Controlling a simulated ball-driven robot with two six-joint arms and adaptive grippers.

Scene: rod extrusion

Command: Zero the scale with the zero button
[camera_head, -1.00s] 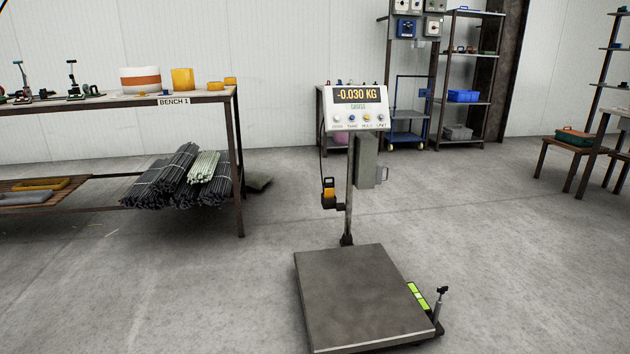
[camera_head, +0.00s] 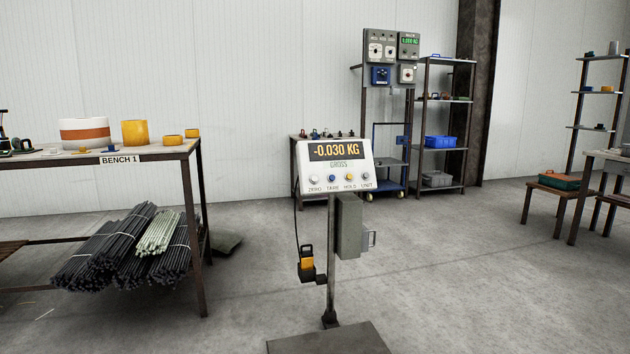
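The floor scale stands ahead of me, with its white indicator head (camera_head: 335,168) on a post. Its display (camera_head: 340,151) reads -0.030 KG, with GROSS below it. The zero button (camera_head: 314,180) is the white one at the far left of the button row. The scale's platform (camera_head: 328,340) is at the bottom edge, mostly cut off. Neither of my grippers shows in this view.
Bench 1 (camera_head: 122,158) stands at the left, with bundles of rods (camera_head: 125,250) on its lower shelf. A shelf rack (camera_head: 443,125) and a wall panel stand behind. Floor around the scale is clear.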

